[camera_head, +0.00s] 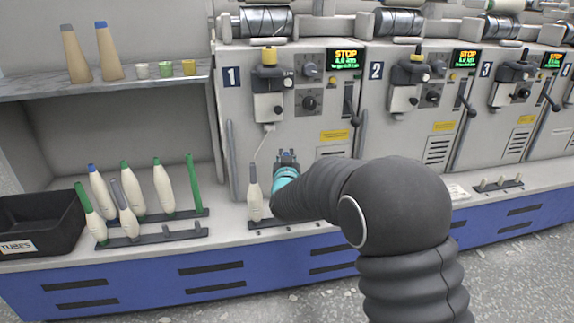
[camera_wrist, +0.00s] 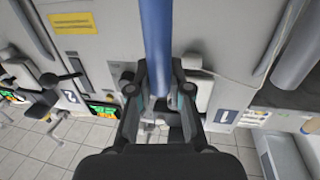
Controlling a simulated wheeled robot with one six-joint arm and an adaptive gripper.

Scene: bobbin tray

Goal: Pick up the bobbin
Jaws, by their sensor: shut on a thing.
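In the wrist view, a smooth blue bobbin tube (camera_wrist: 157,35) runs from the top edge down between the two fingers of my gripper (camera_wrist: 158,84). The gripper is shut on it. In the head view my gripper (camera_head: 288,157) is in front of machine 1, above the front rail (camera_head: 262,225), and a small blue tip shows between its fingers. The rest of that bobbin is hidden behind my gripper and arm. A cream bobbin with a grey tip (camera_head: 254,198) stands upright on the rail, just left of my gripper.
Several bobbins with blue, green and grey tips stand on racks (camera_head: 190,214) at the left, beside a black tubes bin (camera_head: 40,222). A shelf (camera_head: 115,82) above holds two brown cones and small cups. Machine 1 (camera_head: 240,115) is close behind my gripper. An empty-looking peg rail (camera_head: 497,186) lies right.

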